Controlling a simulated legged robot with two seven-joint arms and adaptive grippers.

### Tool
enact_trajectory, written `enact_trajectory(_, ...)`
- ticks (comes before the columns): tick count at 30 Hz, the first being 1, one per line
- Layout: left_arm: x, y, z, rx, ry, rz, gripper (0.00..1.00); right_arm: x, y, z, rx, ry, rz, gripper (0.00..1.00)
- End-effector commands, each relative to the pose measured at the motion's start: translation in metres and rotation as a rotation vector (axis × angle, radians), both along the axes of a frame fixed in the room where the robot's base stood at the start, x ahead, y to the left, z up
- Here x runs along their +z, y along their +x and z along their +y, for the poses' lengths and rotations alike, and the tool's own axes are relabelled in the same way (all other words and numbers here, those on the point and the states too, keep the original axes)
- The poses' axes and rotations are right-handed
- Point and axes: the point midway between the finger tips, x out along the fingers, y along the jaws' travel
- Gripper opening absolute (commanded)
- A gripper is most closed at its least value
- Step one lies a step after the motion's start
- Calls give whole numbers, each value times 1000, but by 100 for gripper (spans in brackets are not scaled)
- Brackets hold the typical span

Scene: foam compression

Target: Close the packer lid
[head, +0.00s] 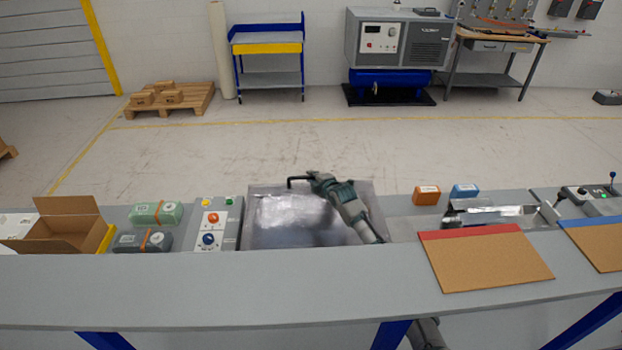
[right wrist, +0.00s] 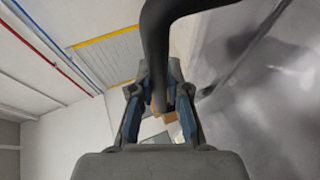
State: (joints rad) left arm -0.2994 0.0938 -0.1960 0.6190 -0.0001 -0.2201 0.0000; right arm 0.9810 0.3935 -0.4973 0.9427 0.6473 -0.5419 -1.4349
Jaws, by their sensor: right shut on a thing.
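The packer lid (head: 290,218) is a shiny metal panel set in the grey bench, beside the control box. A black bar handle (head: 297,180) sticks up at its far edge. My right gripper (head: 314,179) is at this handle, with its arm reaching across the lid from the front right. In the right wrist view the fingers (right wrist: 158,105) are closed around the dark curved handle (right wrist: 168,45), and the lid's blurred metal surface (right wrist: 265,95) fills the right side. How far the lid is open is hard to tell. My left gripper is not in view.
A control box (head: 211,222) with an orange knob and buttons stands left of the lid. Green and dark packs (head: 155,212) and an open carton (head: 65,222) lie further left. Right are orange (head: 426,196) and blue boxes (head: 464,193) and a cork board (head: 485,262).

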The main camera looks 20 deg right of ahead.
Motion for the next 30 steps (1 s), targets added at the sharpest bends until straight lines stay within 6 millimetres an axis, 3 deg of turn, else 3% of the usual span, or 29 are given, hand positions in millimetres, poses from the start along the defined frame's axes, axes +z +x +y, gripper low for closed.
enact_trajectory(5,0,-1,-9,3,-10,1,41,-9,-1,-1,-4,-2,18,0)
enact_trajectory(6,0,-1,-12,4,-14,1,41,-9,-1,-1,-4,-3,18,25)
enact_trajectory(8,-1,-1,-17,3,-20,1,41,-9,-1,0,-4,-3,17,40)
enact_trajectory(9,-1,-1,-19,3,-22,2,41,-9,-1,0,-3,-4,17,41)
enact_trajectory(22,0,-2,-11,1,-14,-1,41,-5,-6,0,-1,-4,11,41)
enact_trajectory(30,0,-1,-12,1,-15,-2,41,8,-40,-6,0,-6,9,41)
